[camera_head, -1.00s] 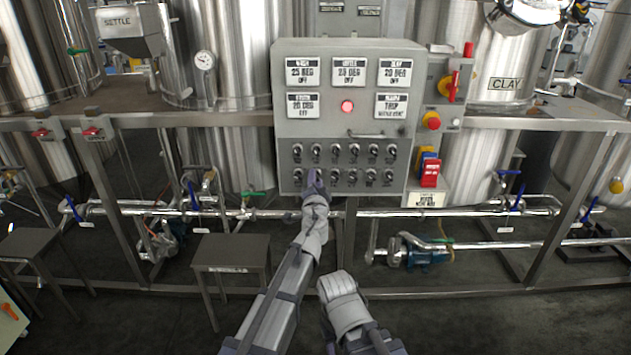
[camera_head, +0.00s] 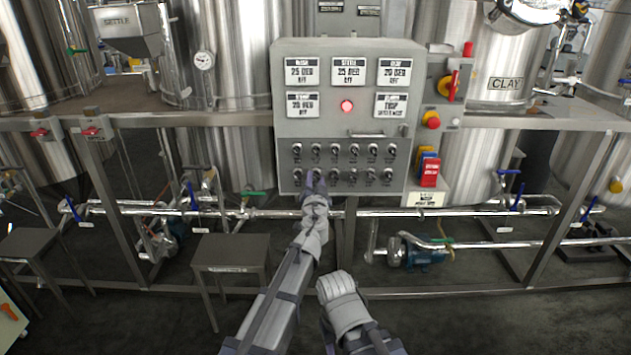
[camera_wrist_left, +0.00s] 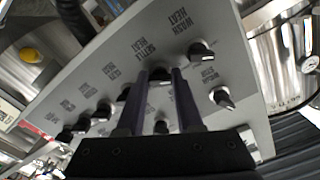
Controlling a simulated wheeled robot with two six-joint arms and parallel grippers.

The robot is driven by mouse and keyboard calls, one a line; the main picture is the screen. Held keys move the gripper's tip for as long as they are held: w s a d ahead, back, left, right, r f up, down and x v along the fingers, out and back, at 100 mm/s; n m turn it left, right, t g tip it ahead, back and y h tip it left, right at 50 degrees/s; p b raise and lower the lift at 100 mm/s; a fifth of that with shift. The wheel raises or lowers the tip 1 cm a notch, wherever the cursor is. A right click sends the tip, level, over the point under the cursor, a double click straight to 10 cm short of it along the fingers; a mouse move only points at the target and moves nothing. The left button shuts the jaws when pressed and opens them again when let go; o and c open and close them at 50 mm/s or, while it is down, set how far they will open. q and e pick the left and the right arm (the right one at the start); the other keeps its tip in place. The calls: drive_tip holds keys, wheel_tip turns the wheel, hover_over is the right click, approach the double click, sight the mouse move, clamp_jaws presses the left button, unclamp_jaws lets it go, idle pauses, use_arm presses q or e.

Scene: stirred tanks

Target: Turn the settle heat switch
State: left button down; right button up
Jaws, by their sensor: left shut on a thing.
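The settle heat switch (camera_wrist_left: 160,74) is a small black knob with a pale top, in the left wrist view. It is second in its row, next to the wash heat switch (camera_wrist_left: 201,50), and its printed label is above it. My left gripper (camera_wrist_left: 162,80) is shut on it, with one dark finger on each side. In the head view my left gripper (camera_head: 315,176) is at the lower left of the grey control panel (camera_head: 340,120), and its fingers hide part of the switch rows. The knob's exact turn angle is hard to read.
Neighbouring knobs stand close on both sides of my fingers. A red emergency button (camera_head: 432,120) and a rotary switch (camera_head: 449,86) are to the right. Pipes (camera_head: 420,213) run below.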

idle(0.3)
use_arm(q)
drive_tip(key=c, duration=0.6)
unclamp_jaws()
drive_tip(key=shift+o, duration=0.2)
drive_tip(key=s, duration=0.7)
drive_tip(key=shift+s, duration=0.4)
